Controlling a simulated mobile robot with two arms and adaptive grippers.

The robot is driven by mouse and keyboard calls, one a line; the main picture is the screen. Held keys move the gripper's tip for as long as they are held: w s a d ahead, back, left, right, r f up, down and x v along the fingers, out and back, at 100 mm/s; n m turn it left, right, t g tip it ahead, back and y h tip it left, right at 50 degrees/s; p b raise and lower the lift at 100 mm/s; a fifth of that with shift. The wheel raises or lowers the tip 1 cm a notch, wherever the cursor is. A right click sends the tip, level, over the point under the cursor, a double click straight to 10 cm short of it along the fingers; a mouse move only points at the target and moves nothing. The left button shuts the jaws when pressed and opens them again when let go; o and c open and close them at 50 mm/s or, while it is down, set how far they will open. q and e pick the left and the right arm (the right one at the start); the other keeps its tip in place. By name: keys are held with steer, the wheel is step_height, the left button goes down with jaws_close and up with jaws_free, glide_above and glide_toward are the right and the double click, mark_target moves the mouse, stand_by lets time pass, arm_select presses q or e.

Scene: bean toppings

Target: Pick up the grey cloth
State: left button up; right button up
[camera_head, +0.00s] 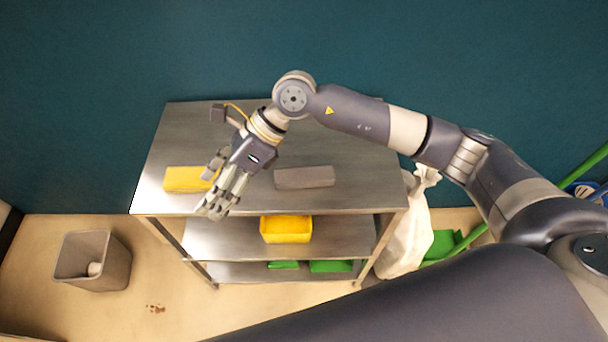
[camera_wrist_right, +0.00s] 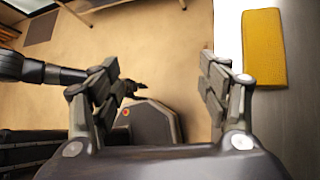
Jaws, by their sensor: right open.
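The grey cloth (camera_head: 305,177) lies flat and folded on the top of the metal shelf unit, right of the middle. My right gripper (camera_head: 214,186) is over the front left part of that top, to the left of the grey cloth and apart from it. Its fingers are spread, with nothing between them, and they also show open in the right wrist view (camera_wrist_right: 164,85). The grey cloth is not in the right wrist view.
A yellow cloth (camera_head: 184,180) lies beside my right gripper and shows in the wrist view (camera_wrist_right: 264,48). A yellow bin (camera_head: 286,229) and green cloths (camera_head: 330,266) are on lower shelves. A grey waste bin (camera_head: 108,270) stands left, a white sack (camera_head: 405,235) right.

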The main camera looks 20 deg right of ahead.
steer(key=w+d+f+t+h, duration=0.1)
steer(key=w+d+f+h, duration=0.15)
steer(key=d, duration=0.35)
steer(key=w+d+f+h, duration=0.1)
steer(key=w+d+h, duration=0.2)
steer(key=d, duration=0.2)
steer(key=h, duration=0.4)
glide_above(304, 173)
steer(key=shift+n+t, duration=0.3)
step_height(304, 173, down, 4)
steer(key=shift+d+f+p, duration=0.1)
steer(key=shift+f+p, duration=0.05)
steer(key=shift+p, duration=0.55)
step_height(304, 173, down, 6)
steer(key=shift+r+p, duration=0.25)
steer(key=shift+p, duration=1)
steer(key=shift+f, duration=0.2)
arm_select(q)
steer(key=s+a, duration=0.1)
steer(key=s, duration=0.5)
steer(key=shift+s+a+r, duration=0.15)
steer(key=shift+s+r, duration=0.05)
steer(key=shift+s, duration=0.1)
arm_select(e)
steer(key=c, duration=1.2)
